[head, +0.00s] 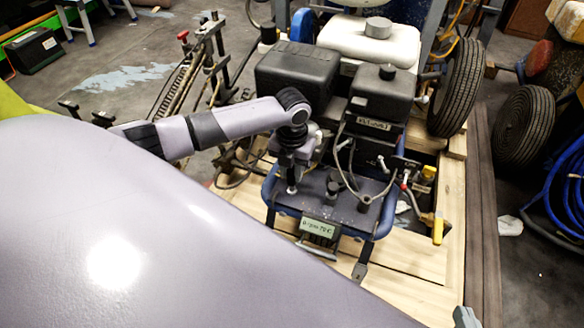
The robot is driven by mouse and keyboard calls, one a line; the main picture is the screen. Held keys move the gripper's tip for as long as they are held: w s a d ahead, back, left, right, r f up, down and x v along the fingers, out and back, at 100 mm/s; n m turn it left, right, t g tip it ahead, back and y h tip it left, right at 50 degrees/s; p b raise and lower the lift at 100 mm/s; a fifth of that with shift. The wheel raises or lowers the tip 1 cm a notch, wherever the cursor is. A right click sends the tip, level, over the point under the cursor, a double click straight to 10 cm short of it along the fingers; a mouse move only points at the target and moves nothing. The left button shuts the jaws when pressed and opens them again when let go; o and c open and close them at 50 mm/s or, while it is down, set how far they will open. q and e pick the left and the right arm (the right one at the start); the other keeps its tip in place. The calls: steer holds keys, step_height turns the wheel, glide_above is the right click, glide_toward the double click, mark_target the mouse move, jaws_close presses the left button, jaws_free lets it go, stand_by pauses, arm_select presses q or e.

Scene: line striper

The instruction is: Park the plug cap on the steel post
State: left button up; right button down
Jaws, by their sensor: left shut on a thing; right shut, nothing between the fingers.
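My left gripper (292,184) points down over the left part of the black deck at the front of the line striper. It is shut on a small dark piece, which looks like the plug cap; the fingers mostly hide it. Black leads (346,160) loop down beside it to the right, in front of the engine. I cannot clearly pick out the steel post among the small fittings on the deck (325,205). My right gripper (465,317) shows only as a grey tip at the bottom edge, shut and empty, well away from the deck.
Black engine housings (297,75) and a white tank (368,40) stand close behind my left gripper. A blue tube frame (376,222) and a yellow-handled valve (437,228) lie to the right. Tyres (523,125) and blue hose (570,190) are farther right. My large arm link covers the lower left.

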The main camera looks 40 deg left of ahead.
arm_select(q)
steer(key=shift+f, duration=0.45)
stand_by(0.3)
steer(key=shift+f+b, duration=0.65)
steer(key=shift+f, duration=0.25)
steer(key=o, duration=1.1)
steer(key=shift+o, duration=1.4)
